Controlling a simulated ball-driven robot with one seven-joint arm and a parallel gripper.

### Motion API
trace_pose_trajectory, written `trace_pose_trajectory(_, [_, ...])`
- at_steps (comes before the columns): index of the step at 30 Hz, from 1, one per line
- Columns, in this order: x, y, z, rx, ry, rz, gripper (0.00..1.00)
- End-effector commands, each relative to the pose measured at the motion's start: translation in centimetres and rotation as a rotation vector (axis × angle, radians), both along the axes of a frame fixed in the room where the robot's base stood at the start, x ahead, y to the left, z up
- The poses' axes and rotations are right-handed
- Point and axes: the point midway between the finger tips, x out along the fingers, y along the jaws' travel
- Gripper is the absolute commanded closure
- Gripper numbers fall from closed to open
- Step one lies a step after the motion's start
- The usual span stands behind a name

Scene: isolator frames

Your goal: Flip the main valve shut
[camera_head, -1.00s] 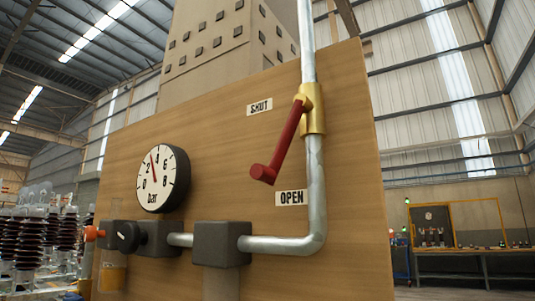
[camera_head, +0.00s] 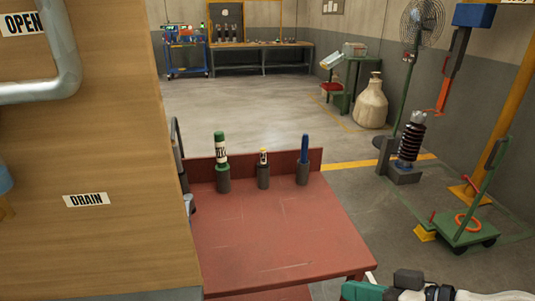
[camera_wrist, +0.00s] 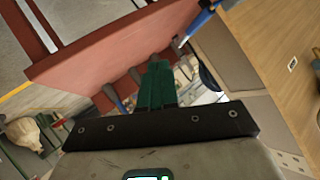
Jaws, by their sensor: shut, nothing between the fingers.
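The main valve's red lever is not in either current view. Part of the panel (camera_head: 100,130) fills the left of the head view, with a cut-off "OPEN" label (camera_head: 24,22) and a bend of the grey pipe (camera_head: 65,65) at its top left. My gripper (camera_head: 358,291) shows at the bottom edge of the head view, right of the panel and by the near right corner of the red table. In the wrist view its green fingers (camera_wrist: 158,72) are together and empty. The panel (camera_wrist: 285,30) also shows at the right there, apart from the fingers.
A red table (camera_head: 270,235) stands beside the panel, with several holders along its back; a green-and-white item (camera_head: 220,150) and a blue item (camera_head: 304,148) stand in two. A "DRAIN" label (camera_head: 87,199) is on the panel. A green trolley (camera_head: 463,232) stands right.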

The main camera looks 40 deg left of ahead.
Motion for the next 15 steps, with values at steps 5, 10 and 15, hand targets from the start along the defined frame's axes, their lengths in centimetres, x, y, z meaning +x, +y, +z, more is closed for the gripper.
trace_pose_trajectory(5, [-1.2,5.9,12.4,0.156,-0.100,0.239,1.00])
trace_pose_trajectory(10, [-4.2,10.0,23.2,0.296,-0.182,0.470,1.00])
trace_pose_trajectory(15, [-8.4,12.4,33.2,0.422,-0.256,0.696,1.00])
